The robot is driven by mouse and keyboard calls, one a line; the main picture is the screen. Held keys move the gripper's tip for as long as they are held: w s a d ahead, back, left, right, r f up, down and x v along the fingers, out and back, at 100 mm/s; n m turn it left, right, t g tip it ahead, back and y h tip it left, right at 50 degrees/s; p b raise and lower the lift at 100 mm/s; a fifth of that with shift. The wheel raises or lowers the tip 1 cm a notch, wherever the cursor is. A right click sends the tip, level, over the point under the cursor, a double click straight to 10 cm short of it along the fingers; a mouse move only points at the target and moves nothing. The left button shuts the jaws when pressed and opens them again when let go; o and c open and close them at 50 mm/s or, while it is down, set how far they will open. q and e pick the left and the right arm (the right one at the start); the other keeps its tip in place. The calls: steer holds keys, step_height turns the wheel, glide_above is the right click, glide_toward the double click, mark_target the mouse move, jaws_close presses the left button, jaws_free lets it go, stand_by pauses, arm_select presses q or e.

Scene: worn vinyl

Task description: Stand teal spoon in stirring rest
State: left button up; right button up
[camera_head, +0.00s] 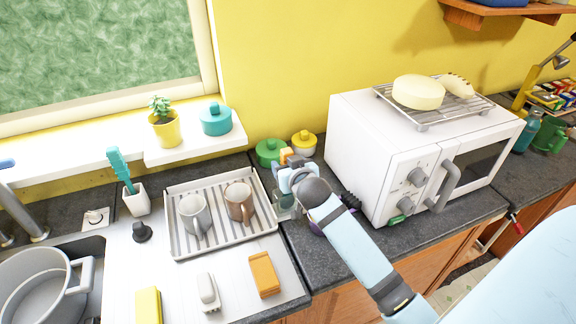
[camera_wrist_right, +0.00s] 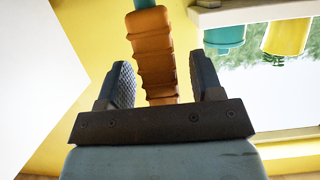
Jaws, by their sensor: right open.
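A ribbed orange grip with a teal shaft, apparently the teal spoon (camera_wrist_right: 152,55), stands between my right gripper's fingers in the right wrist view. My right gripper (camera_head: 290,172) is open around it, with a gap on either side. In the head view only a bit of orange (camera_head: 287,155) shows at the fingers. A greyish, see-through container (camera_head: 284,203) is partly visible below the gripper; I cannot tell whether it holds the spoon. I cannot make out the stirring rest for certain. My left gripper is not in view.
A white microwave (camera_head: 385,150) stands right of the gripper. A ribbed drying tray (camera_head: 177,246) with two mugs is to its left. Green (camera_head: 268,153) and yellow (camera_head: 304,144) lidded pots stand behind. Something purple (camera_head: 316,229) is partly hidden by my arm.

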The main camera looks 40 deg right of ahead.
steer(key=shift+s, duration=0.15)
steer(key=p+v, duration=0.4)
steer(key=v, duration=0.3)
steer(key=shift+s+r, duration=0.2)
steer(key=shift+s, duration=0.1)
stand_by(1.3)
steer(key=shift+a, duration=0.1)
steer(key=b+v, duration=0.2)
steer(key=v, duration=1.1)
steer(key=shift+s+b, duration=0.4)
steer(key=shift+r, duration=0.1)
